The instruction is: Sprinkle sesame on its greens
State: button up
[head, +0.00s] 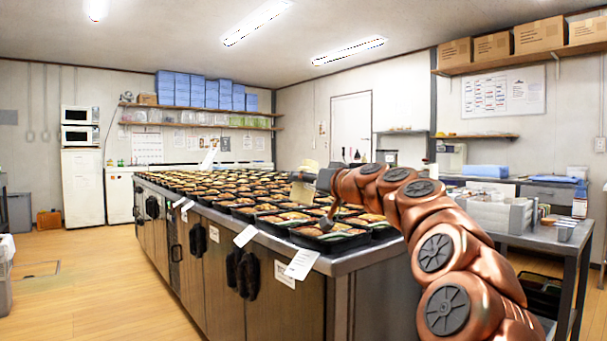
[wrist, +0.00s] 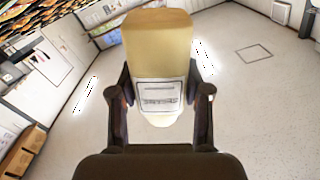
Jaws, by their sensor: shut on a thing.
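My gripper (wrist: 160,92) is shut on a shaker (wrist: 157,48), which I take to be the sesame, with pale yellow contents, a white label and a rounded whitish end. One finger presses each side of it. In the head view the shaker (head: 302,193) is a small pale yellow block above the near trays, beside my gripper (head: 314,184). The nearest bento tray (head: 330,242) is black and filled with food, below and slightly right of the shaker. I cannot see any sesame falling.
Many filled trays cover the long steel counter (head: 340,264), with little bare top at its near corner. Paper slips hang over its left edge. A side table (head: 545,232) with white containers stands right of my arm.

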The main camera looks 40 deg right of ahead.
jog(key=shift+r+m+p, duration=0.3)
jog(key=shift+m+p, duration=0.8)
jog(key=shift+p, duration=0.65)
jog(key=m+p, duration=0.3)
jog(key=p, duration=0.3)
jog(key=shift+d+m, duration=0.1)
jog(key=shift+m, duration=0.3)
jog(key=m+p, duration=0.5)
jog(key=p, duration=0.4)
jog(key=shift+r, duration=0.15)
jog(key=d+m+p, duration=0.1)
jog(key=m+p, duration=0.1)
jog(key=p, duration=0.2)
jog(key=d+m+p, duration=0.1)
jog(key=m+p, duration=0.1)
jog(key=p, duration=0.3)
jog(key=shift+d+r, duration=0.2)
jog(key=shift+d, duration=0.1)
jog(key=d+m+p, duration=0.1)
jog(key=p, duration=0.3)
jog(key=d+m+p, duration=0.1)
jog(key=m+p, duration=0.1)
jog(key=p, duration=0.3)
jog(key=d+m+p, duration=0.1)
jog(key=m+p, duration=0.1)
jog(key=p, duration=0.2)
jog(key=shift+s+r, duration=0.1)
jog(key=shift+r, duration=0.2)
